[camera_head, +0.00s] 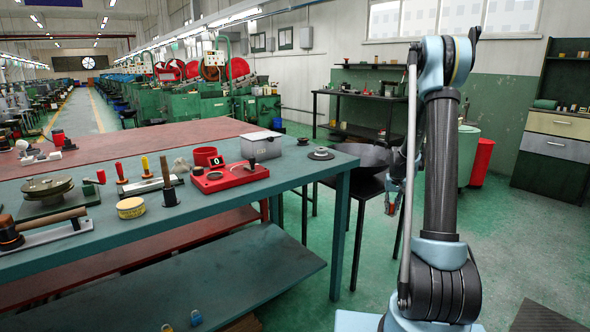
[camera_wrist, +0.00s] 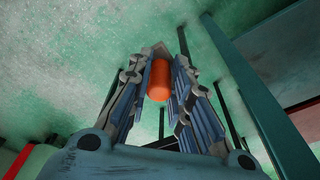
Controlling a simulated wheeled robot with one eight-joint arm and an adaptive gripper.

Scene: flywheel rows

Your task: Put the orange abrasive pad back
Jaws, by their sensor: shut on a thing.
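The orange abrasive pad (camera_wrist: 159,80) shows in the wrist view as a rounded orange piece between the fingers of my gripper (camera_wrist: 158,62). The fingers are shut on it, with green floor behind. In the head view my gripper (camera_head: 392,200) hangs low beside the dark stand, to the right of the green workbench, and is small and partly hidden by my arm. The pad is too small there to make out clearly.
The workbench (camera_head: 110,243) holds a red fixture (camera_head: 230,177), a grey box (camera_head: 261,145), a yellow round tin (camera_head: 130,208) and several hand tools. A dark bowl (camera_head: 352,158) sits on the stand right of it. Open floor lies toward the back wall.

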